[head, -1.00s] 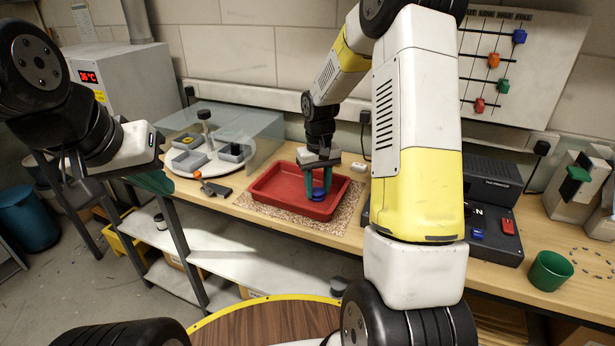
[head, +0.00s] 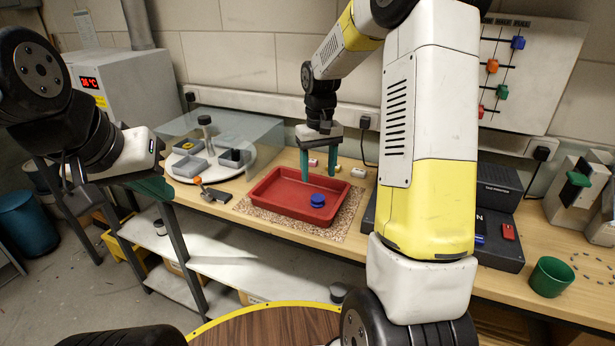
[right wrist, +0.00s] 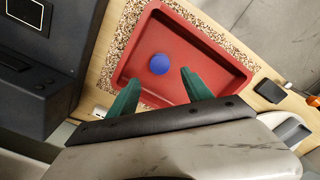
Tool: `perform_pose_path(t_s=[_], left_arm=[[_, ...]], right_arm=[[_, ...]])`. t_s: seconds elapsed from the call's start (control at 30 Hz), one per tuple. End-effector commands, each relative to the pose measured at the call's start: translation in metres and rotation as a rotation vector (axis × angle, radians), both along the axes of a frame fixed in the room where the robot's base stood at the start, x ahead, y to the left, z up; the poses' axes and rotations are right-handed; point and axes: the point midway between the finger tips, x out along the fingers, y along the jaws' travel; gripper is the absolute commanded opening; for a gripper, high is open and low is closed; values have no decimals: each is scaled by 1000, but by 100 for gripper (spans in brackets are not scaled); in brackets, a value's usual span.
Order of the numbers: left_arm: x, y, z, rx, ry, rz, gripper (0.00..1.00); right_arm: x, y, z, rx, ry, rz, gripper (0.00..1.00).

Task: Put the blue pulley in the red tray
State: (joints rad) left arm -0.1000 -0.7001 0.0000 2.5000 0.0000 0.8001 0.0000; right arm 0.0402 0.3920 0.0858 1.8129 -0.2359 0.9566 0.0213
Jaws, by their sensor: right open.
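The blue pulley (head: 317,200) lies on the floor of the red tray (head: 268,208), toward its right side in the head view. In the right wrist view the pulley (right wrist: 159,64) is inside the tray (right wrist: 215,68), clear of the fingers. My right gripper (head: 318,173) is open and empty, above the tray's back edge, with its green fingers (right wrist: 155,88) spread apart and not touching the pulley. My left gripper (head: 150,186) is at the left of the head view, away from the tray; its fingers are only partly seen.
The tray sits on a speckled mat (head: 252,207) on the wooden bench. A turntable with grey bins (head: 188,166) under a clear cover stands left. A black device (head: 499,247) and a green cup (head: 550,277) are at right. Small blocks (head: 357,171) lie behind the tray.

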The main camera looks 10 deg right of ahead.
Motion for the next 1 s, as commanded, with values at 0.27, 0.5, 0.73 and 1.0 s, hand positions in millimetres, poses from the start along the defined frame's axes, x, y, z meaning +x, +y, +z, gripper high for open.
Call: perform_pose_path(t_s=[0.27, 0.5, 0.73, 1.0], left_arm=[[0, 0, 0, 0, 0, 0, 0], [0, 0, 0, 0, 0, 0, 0], [0, 0, 0, 0, 0, 0, 0], [0, 0, 0, 0, 0, 0, 0]], right_arm=[[0, 0, 38, -1, -1, 0, 58], [-31, 3, 80, 17, -78, -11, 58], [-112, 11, 135, 78, -253, -42, 58], [-203, 21, 153, 172, -445, -80, 58]])
